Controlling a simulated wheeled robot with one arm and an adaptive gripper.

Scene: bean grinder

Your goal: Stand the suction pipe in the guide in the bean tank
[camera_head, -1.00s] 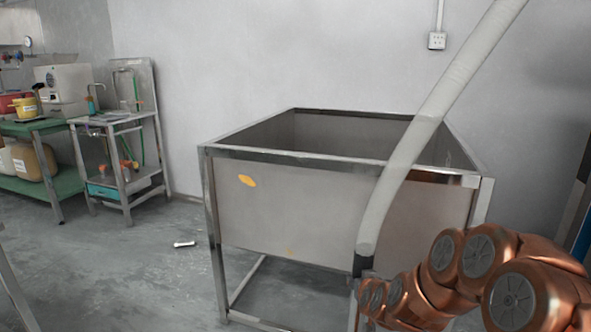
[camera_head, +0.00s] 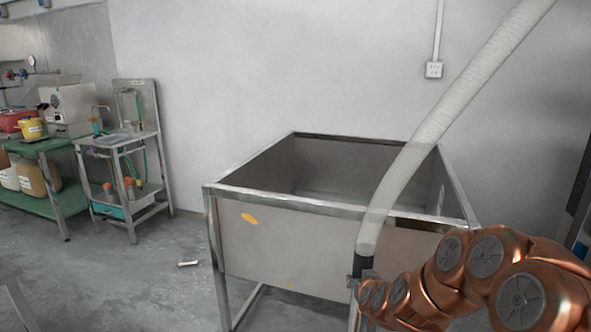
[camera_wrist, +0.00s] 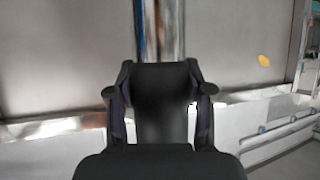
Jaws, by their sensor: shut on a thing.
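The suction pipe runs up into a pale ribbed hose (camera_head: 425,130) with a black cuff (camera_head: 364,263) at its lower end. My gripper (camera_head: 362,284) is shut on the pipe just below the cuff. A steel length of the pipe shows below my gripper, in front of the tank, and its lower end is out of view. In the wrist view the shiny pipe (camera_wrist: 166,35) stands behind my gripper (camera_wrist: 160,85). The bean tank (camera_head: 290,250) is an open steel box on legs. I cannot make out the guide clearly inside it.
The tank's front rim (camera_head: 300,202) lies just left of and behind the hose. A small steel stand (camera_head: 120,140) and a green shelf (camera_head: 50,205) with containers are at the left. A small pale object (camera_head: 188,264) lies on the otherwise open floor there.

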